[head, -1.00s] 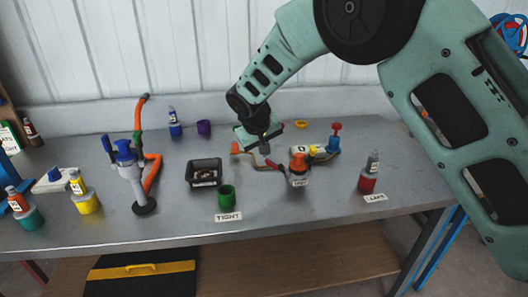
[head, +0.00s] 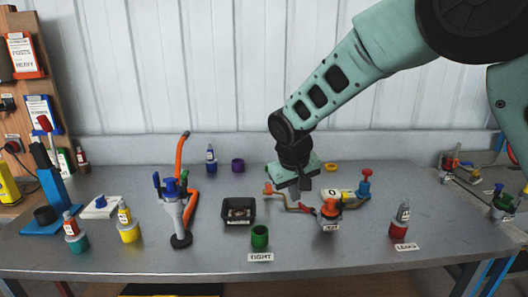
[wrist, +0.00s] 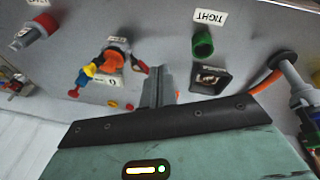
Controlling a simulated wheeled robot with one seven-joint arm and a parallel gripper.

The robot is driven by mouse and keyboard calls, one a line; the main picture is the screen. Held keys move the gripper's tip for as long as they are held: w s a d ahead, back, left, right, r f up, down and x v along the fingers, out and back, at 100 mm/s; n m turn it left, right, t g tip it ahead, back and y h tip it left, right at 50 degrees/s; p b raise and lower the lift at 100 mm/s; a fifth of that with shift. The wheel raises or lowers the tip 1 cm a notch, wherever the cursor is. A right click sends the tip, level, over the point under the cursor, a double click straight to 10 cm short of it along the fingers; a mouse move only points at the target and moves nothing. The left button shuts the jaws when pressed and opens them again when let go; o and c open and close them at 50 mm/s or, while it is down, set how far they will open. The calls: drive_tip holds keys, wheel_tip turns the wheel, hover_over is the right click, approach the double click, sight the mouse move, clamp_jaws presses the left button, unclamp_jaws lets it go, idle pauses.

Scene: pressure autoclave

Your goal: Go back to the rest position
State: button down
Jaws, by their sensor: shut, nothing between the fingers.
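My gripper (head: 302,188) hangs pointing down over the back middle of the grey workbench (head: 340,250). Its fingers are together and nothing shows between them. In the wrist view its fingers (wrist: 160,84) show above the bench. The piped fitting (head: 330,209), with an orange top and red and blue valves, stands to the right of and nearer than my gripper. The same fitting shows in the wrist view (wrist: 113,60). A black tray (head: 239,222) lies to the left of my gripper, with a green cup (head: 260,238) in front of it. I cannot tell how high the fingertips are above the bench.
A clamp stand with an orange pipe (head: 179,208) rises at left centre. Yellow (head: 128,232), teal (head: 76,243) and red (head: 398,229) bottle holders stand near the front. A purple cup (head: 238,165) and yellow ring (head: 331,167) lie at the back. The front right bench is mostly clear.

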drive_tip(key=s+d+n+g+y, duration=0.1)
drive_tip(key=s+n, duration=0.1)
drive_tip(key=s, duration=1.5)
drive_tip(key=s+d+r+n+g+y, duration=0.1)
drive_tip(key=s+n+g, duration=0.1)
drive_tip(key=s, duration=1.6)
drive_tip(key=shift+d+r, duration=0.25)
drive_tip(key=shift+d, duration=0.1)
drive_tip(key=shift+w, duration=0.1)
